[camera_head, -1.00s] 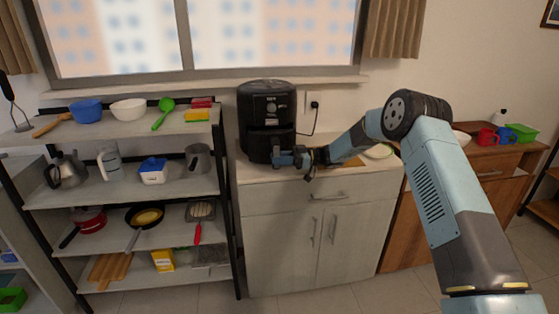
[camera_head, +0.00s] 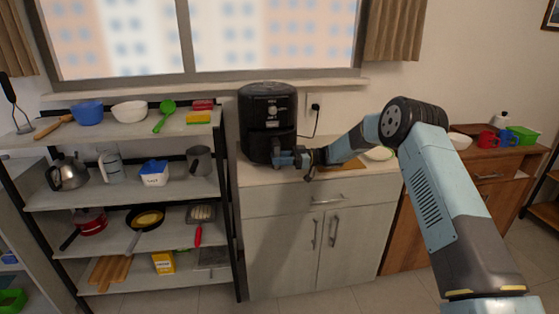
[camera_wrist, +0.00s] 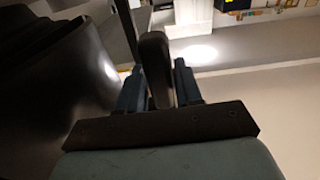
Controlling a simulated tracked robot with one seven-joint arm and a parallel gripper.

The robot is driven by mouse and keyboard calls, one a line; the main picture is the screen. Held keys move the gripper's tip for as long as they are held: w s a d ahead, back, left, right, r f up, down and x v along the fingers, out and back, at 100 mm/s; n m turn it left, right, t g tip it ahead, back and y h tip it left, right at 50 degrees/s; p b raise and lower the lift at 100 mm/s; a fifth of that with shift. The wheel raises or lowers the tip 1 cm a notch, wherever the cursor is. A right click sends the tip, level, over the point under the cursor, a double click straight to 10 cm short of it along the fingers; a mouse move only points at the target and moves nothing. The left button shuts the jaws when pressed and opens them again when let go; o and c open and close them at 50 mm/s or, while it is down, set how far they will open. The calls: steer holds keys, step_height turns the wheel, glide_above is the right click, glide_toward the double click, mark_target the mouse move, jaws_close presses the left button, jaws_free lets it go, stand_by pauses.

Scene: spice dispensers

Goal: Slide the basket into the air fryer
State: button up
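The black air fryer (camera_head: 262,103) stands on the counter by the window. Its basket (camera_head: 260,143) is the dark lower front part; how far it sits in the body is hard to tell. My gripper (camera_head: 284,159) is at the fryer's lower front, partly covering it. The large dark curved surface at the left of the wrist view is the side of the fryer or basket; I cannot tell which.
A shelf rack (camera_head: 120,195) with kitchenware stands left of the counter (camera_head: 262,178). A cutting board (camera_head: 342,167) and a green-rimmed plate (camera_head: 378,154) lie right of the fryer. A power cord hangs from the wall socket (camera_head: 315,106). A wooden cabinet stands at the right.

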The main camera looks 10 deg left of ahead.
steer(key=o, duration=0.5)
steer(key=shift+c, duration=0.2)
steer(key=shift+d, duration=0.15)
steer(key=shift+v, duration=4.05)
steer(key=shift+c, duration=0.2)
